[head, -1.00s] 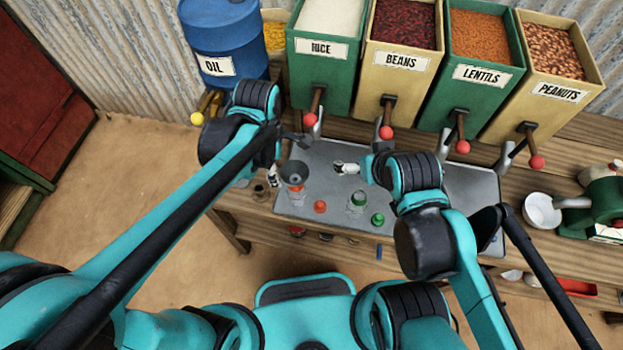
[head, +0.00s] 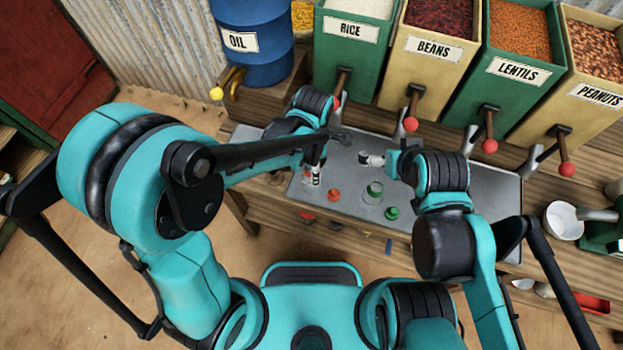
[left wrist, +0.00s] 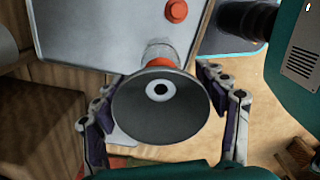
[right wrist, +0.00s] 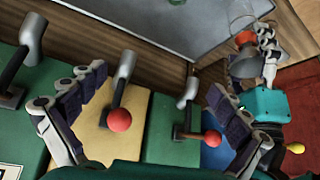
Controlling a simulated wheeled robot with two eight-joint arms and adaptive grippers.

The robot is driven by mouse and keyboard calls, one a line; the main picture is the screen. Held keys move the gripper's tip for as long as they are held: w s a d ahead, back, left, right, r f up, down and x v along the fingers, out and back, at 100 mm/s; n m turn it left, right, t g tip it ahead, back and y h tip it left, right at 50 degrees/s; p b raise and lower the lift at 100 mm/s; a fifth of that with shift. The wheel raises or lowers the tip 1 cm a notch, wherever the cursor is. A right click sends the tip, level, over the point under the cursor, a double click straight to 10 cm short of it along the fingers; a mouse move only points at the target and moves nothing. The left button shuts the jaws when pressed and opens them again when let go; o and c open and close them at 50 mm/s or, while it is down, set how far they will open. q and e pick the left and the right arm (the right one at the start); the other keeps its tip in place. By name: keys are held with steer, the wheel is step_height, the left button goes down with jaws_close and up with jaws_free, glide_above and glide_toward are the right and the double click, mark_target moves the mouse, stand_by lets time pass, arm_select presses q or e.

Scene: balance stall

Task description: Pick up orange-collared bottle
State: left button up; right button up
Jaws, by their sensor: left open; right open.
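The orange-collared bottle stands on the grey metal tray (head: 345,155), with a dark funnel (left wrist: 160,105) on top. Its orange collar (left wrist: 162,64) and clear glass (left wrist: 160,48) show behind the funnel in the left wrist view. It also shows in the right wrist view, collar (right wrist: 245,38) above funnel. In the head view my left gripper (head: 315,170) mostly hides it. My left gripper (left wrist: 158,88) is open, its fingers on either side of the funnel; contact cannot be told. My right gripper (right wrist: 157,85) is open and empty, over the bin levers in its wrist view.
A green-collared bottle (head: 373,193), a green cap (head: 392,213) and an orange-red cap (head: 334,195) are on the tray. Bins of rice, beans, lentils and peanuts with red-knobbed levers (head: 410,125) line the back. A blue oil drum (head: 252,45) stands at back left.

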arm_select(q)
step_height(320, 180, down, 2)
steer(key=shift+c, duration=0.3)
steer(key=c, duration=1.4)
steer(key=shift+o, duration=0.2)
steer(key=shift+r, duration=0.15)
